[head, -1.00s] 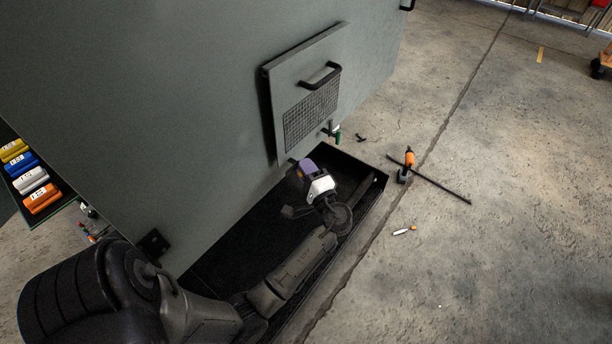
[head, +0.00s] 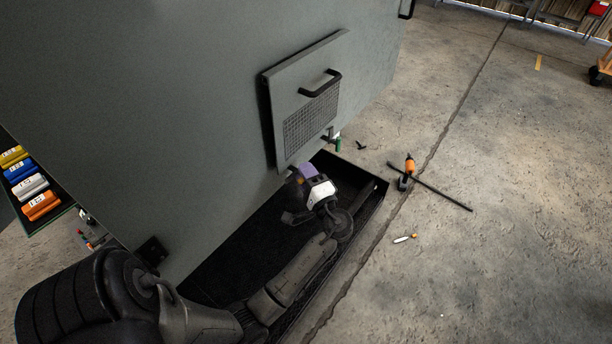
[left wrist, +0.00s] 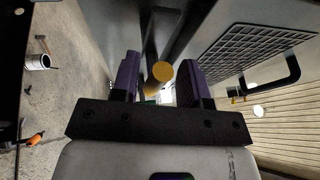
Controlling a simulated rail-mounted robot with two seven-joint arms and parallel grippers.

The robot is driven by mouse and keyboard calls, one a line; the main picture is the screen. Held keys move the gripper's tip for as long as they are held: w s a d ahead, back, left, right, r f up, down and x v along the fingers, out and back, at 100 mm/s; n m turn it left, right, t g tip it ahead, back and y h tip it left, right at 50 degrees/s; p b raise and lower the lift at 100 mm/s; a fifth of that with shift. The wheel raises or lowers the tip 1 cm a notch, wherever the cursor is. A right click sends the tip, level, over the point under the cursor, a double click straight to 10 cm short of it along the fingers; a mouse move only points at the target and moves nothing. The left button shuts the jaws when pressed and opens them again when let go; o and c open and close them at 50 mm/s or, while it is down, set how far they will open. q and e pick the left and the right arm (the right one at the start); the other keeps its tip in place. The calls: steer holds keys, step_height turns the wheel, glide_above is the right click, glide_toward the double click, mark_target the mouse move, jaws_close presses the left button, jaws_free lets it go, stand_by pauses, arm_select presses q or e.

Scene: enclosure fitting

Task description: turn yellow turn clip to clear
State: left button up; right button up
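The yellow turn clip (left wrist: 161,72) shows as a round yellow end in the left wrist view, below the cabinet's vented panel. My left gripper (left wrist: 160,82) has purple fingers that stand apart on either side of the clip, with visible gaps; I cannot tell whether either finger touches it. In the head view my left gripper (head: 304,174) is at the panel's lower edge, and the clip is barely distinguishable there. The vented panel (head: 288,88) sits against the grey cabinet face. My right gripper is in neither view.
The panel has a black handle (head: 320,83). A green-ended fitting (head: 338,145) is at its lower right corner. A black tray (head: 225,245) lies beneath my left arm. An orange-and-black tool (head: 405,170) and a dark rod (head: 445,196) lie on the floor.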

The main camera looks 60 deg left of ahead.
arm_select(q)
steer(key=shift+d+f, duration=0.25)
steer(key=shift+d, duration=0.2)
steer(key=d+f+b, duration=0.2)
steer(key=d, duration=1)
steer(key=shift+d, duration=0.35)
steer(key=shift+w+f, duration=0.1)
step_height(320, 180, up, 12)
steer(key=p, duration=1.4)
step_height(320, 180, down, 7)
steer(key=a+h+p, duration=0.1)
steer(key=h+p, duration=0.2)
steer(key=h, duration=0.2)
steer(key=shift+n, duration=0.4)
steer(key=x, duration=0.4)
steer(key=p+x, duration=0.1)
steer(key=x, duration=0.3)
steer(key=p+x, duration=0.1)
steer(key=x, duration=0.4)
steer(key=shift+w+a+r, duration=0.1)
steer(key=shift+w+r, duration=0.1)
steer(key=shift+w, duration=0.05)
steer(key=shift+c, duration=0.2)
